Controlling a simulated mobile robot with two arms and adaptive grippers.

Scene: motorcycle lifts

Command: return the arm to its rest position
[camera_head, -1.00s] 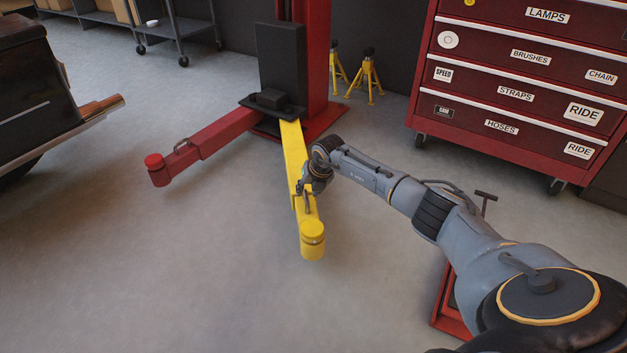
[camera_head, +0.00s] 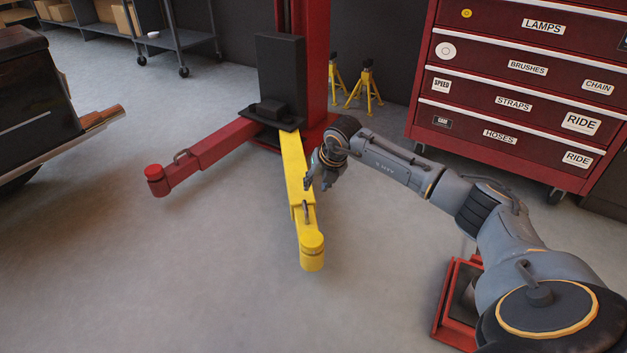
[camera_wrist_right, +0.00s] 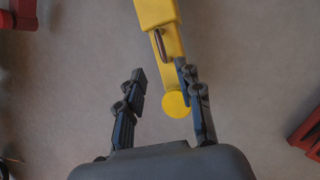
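My right arm (camera_head: 395,165) reaches in from the lower right of the head view. Its gripper (camera_head: 318,183) hangs beside the yellow lift arm (camera_head: 296,170). In the right wrist view my right gripper (camera_wrist_right: 160,95) is open, its fingers apart with nothing held between them. The yellow lift arm also shows in the wrist view (camera_wrist_right: 158,15), beyond the fingers, with its handle and round yellow pad (camera_wrist_right: 176,104). The pad overlaps the right finger in that picture. My left gripper is not in view.
A red lift arm (camera_head: 215,146) extends left from the lift post (camera_head: 316,70). A red tool cabinet (camera_head: 510,90) stands at the right, with yellow jack stands (camera_head: 366,88) behind. A vehicle (camera_head: 35,100) is at the left. The floor in front is clear.

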